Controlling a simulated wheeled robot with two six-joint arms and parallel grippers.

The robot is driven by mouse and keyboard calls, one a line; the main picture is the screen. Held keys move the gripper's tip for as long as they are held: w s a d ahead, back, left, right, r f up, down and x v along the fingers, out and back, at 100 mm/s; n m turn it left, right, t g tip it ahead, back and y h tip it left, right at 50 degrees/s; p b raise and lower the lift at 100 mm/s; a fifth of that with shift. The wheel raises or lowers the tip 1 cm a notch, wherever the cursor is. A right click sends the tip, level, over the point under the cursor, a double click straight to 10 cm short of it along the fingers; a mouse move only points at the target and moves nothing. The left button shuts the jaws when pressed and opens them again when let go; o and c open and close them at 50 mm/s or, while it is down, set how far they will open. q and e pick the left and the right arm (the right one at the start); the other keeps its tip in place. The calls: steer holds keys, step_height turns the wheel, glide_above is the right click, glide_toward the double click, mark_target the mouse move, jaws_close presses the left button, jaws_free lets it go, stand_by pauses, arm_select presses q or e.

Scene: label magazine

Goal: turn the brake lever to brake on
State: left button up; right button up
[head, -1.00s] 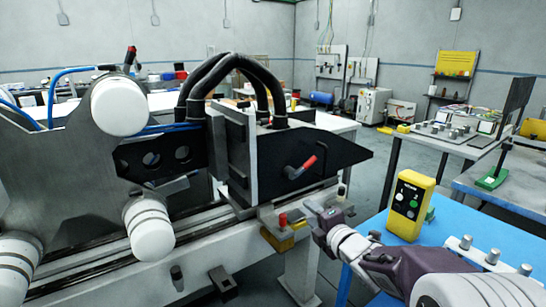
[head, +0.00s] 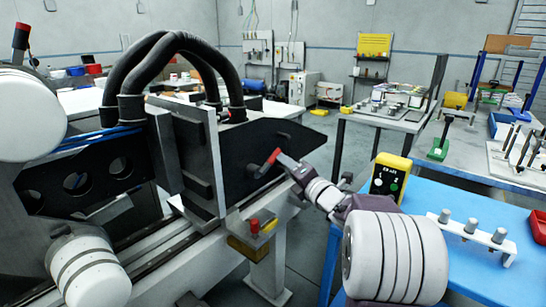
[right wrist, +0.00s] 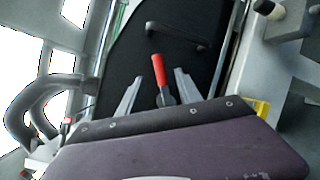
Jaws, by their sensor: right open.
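The brake lever (head: 272,158) has a red grip and a dark arm, and sits on the black side plate (head: 236,152) of the machine. In the head view its red grip points up and to the right. My right gripper (head: 290,162) is at the lever's red end, with its arm coming from the right. In the right wrist view the red grip (right wrist: 158,71) stands between the two open fingers (right wrist: 157,92), with a gap on each side. Its lower end is partly hidden by the gripper body. My left gripper is not in view.
A yellow control box (head: 390,178) stands on the blue table (head: 450,208) at the right. A red knob (head: 254,226) sits on the machine rail below the plate. Black hoses (head: 175,65) arch above the machine. A second black handle (right wrist: 175,36) is on the plate.

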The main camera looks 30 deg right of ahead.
mark_target(275, 156)
steer(key=w, duration=0.8)
steer(key=shift+d, duration=0.1)
jaws_close()
stand_by(1.1)
